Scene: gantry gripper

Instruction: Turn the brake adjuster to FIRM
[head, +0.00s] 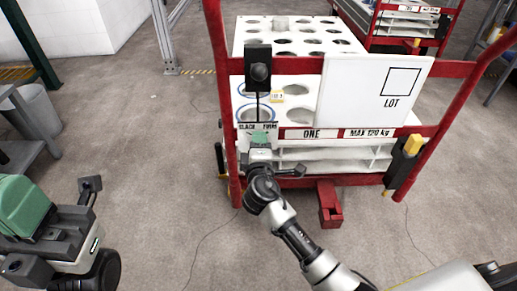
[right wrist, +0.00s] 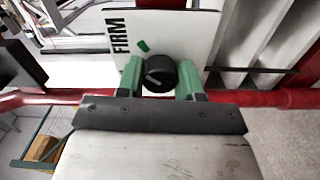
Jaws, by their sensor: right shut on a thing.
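The brake adjuster is a round black knob (right wrist: 158,76) on a white plate (right wrist: 190,35) lettered FIRM. A pale line shows on the knob's face, and a small green mark (right wrist: 143,47) sits on the plate just above it, beside the word FIRM. My right gripper (right wrist: 160,82) has its green fingers on both sides of the knob and is shut on it. In the head view my right gripper (head: 259,142) is at the SLACK and FIRM label and hides the knob. My left gripper (head: 62,232) is at the lower left, away from the cart; its jaw state is unclear.
The cart's red frame (head: 292,132) surrounds the adjuster, with a white LOT board (head: 350,95) above right. A black box (head: 258,68) hangs above the label. A yellow-topped black part (head: 408,155) is on the right post. A red pedal (head: 329,203) sits below.

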